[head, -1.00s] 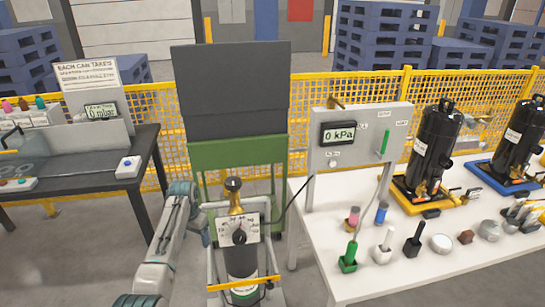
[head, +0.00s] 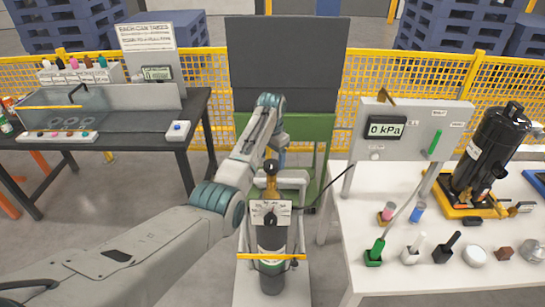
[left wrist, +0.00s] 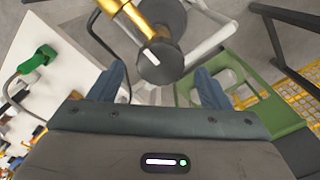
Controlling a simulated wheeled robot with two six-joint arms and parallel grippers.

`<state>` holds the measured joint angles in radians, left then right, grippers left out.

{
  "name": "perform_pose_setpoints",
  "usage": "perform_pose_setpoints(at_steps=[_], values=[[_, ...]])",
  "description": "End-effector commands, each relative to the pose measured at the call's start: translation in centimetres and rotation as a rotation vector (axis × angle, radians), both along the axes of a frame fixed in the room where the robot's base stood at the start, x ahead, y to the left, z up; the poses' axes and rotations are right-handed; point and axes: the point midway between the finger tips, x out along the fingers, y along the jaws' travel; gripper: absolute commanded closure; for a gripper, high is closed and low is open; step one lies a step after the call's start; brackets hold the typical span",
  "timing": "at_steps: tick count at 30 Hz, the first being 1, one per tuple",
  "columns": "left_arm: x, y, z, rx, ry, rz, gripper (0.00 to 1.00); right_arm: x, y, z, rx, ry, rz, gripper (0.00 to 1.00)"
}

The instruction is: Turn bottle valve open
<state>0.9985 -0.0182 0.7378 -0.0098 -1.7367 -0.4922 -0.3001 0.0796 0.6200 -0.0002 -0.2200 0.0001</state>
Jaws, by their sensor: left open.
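The gas bottle (head: 271,238) stands upright in a pale trolley frame, with a white dial plate (head: 270,214) and a yellow strap in front. Its valve has a black round knob (head: 270,168) on a brass stem (head: 271,187). In the left wrist view the knob (left wrist: 163,62) with a white mark lies in line with the gap of my left gripper (left wrist: 160,80). The gripper is open, one blue-grey finger to each side, and I see no contact. In the head view my left arm reaches over to just above the knob; its fingertips are not clear there. My right gripper is not in view.
A white table (head: 385,275) with a 0 kPa panel (head: 403,148), a black compressor (head: 485,150) and small parts stands to the right. A green cart (head: 310,135) with a dark board is behind the bottle. A black workbench (head: 195,135) stands to the left. A dark hose leads from the bottle toward the panel.

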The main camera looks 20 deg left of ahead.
Motion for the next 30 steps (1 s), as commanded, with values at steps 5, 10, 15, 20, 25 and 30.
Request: perform_pose_setpoints(at_steps=[5, 10, 15, 20, 25, 30], values=[[0.0, 0.0, -1.8, 0.000, 0.001, 0.001, 0.29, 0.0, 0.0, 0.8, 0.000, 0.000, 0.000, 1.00], [0.0, 0.0, -2.5, 0.000, 0.000, 0.001, 0.29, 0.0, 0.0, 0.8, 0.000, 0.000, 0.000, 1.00], [0.0, 0.0, -2.5, 0.000, 0.000, 0.001, 0.29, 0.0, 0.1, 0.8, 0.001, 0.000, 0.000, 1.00], [0.0, 0.0, -2.5, 0.000, 0.000, 0.000, 0.57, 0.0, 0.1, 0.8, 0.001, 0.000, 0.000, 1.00], [0.0, 0.0, -2.5, 0.000, 0.000, 0.001, 0.74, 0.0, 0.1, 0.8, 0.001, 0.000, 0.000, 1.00], [0.0, 0.0, -2.4, 0.000, 0.000, 0.016, 0.74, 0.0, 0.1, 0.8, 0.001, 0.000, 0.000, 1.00]])
